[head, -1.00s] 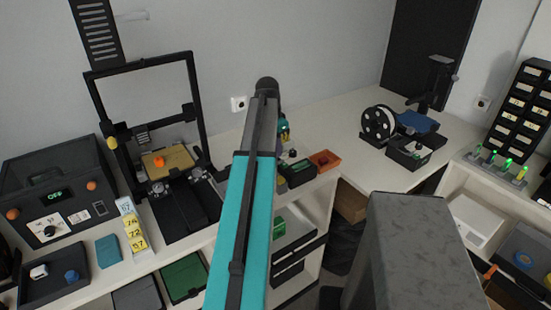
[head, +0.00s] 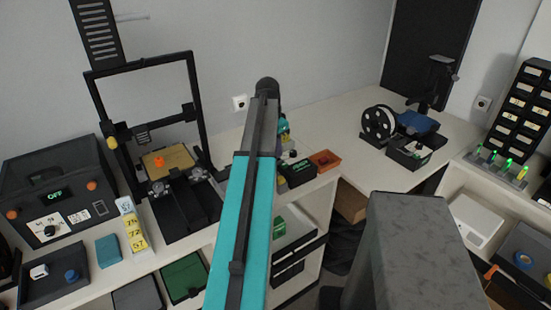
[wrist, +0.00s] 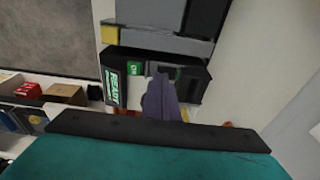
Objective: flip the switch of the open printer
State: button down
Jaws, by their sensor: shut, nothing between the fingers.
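The open-frame printer (head: 197,125) stands at the left of the head view, with a dark upright frame and an orange piece on its tan bed (head: 168,160). Beside it is a dark control box (head: 45,172) whose display reads OFF. A small rocker switch (head: 100,208) shows on its front; I cannot tell whether it belongs to this printer. My gripper (wrist: 163,98) is shut and empty in the wrist view, above a black unit with a green READY display (wrist: 113,87).
A small black box (head: 297,172) and an orange tray (head: 325,160) sit by my arm.

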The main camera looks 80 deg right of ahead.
jog(key=shift+f, duration=0.5)
dwell(0.5)
jog(key=shift+r, duration=0.1)
notch_tip(320, 180, up, 7)
jog(key=p, duration=0.4)
dwell(0.8)
jog(key=shift+s, duration=0.1)
dwell(0.5)
